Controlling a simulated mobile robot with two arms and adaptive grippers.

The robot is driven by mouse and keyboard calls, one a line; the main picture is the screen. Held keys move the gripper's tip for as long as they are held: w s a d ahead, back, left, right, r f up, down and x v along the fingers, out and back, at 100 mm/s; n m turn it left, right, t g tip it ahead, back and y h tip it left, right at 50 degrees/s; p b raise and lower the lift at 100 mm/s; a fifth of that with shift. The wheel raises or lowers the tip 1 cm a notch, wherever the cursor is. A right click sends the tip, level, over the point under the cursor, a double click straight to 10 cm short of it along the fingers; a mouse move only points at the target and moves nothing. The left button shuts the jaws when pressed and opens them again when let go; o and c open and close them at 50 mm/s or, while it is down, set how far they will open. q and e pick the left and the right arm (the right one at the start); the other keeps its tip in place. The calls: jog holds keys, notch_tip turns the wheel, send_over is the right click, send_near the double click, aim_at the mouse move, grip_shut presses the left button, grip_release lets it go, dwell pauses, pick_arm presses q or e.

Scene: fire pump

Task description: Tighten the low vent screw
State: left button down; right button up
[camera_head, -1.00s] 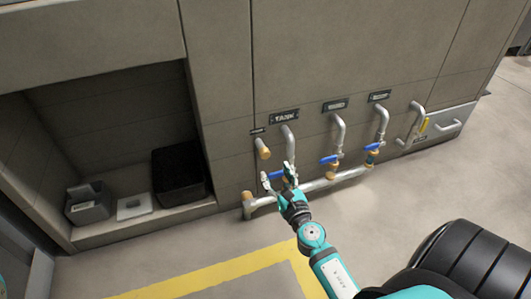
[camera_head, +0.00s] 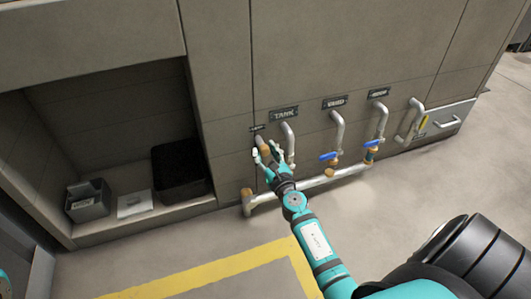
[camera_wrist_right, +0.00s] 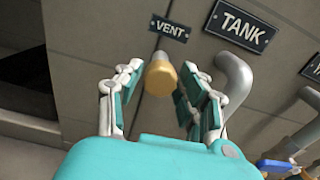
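The vent screw is a brass-coloured cap (camera_wrist_right: 160,77) on a short grey stub below the VENT label (camera_wrist_right: 170,29). It shows between the two fingers of my right gripper (camera_wrist_right: 159,95) in the right wrist view. The fingers stand apart on either side of the cap, with visible gaps. In the head view, my right gripper (camera_head: 268,157) is at the vent cap (camera_head: 265,147), which it partly covers. My left gripper is not in view.
The TANK label (camera_head: 284,113) and its grey pipe (camera_head: 288,140) are just right of the gripper. Other pipes with blue-handled valves (camera_head: 330,156) stand farther right. A horizontal pipe (camera_head: 315,183) runs low along the wall. A recess with a black bin (camera_head: 180,172) is at left.

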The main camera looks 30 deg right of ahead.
grip_shut()
